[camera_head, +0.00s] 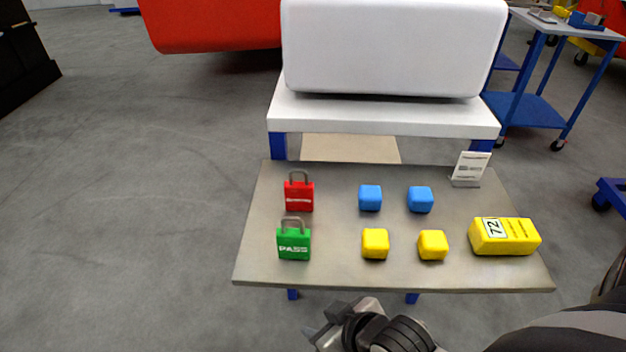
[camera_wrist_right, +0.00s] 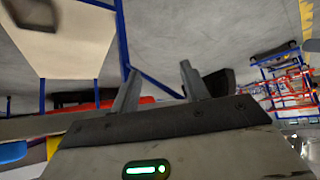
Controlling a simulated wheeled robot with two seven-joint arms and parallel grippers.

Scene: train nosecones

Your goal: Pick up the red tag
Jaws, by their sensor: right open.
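The red tag (camera_head: 299,195), shaped like a padlock with a grey shackle, is on the grey table (camera_head: 335,272) at its back left. A green tag (camera_head: 294,243) of the same shape is just in front of it. My right gripper (camera_head: 322,322) is beyond the table's front edge, low in the head view, apart from both tags. In the right wrist view its two fingers (camera_wrist_right: 158,88) are spread with nothing between them. My left gripper is in neither view.
Two blue blocks (camera_head: 370,198) and two yellow blocks (camera_head: 375,244) are in the table's middle. A larger yellow block (camera_head: 504,236) and a small white sign (camera_head: 470,168) are on the right. A white box (camera_head: 395,48) stands on a raised shelf behind.

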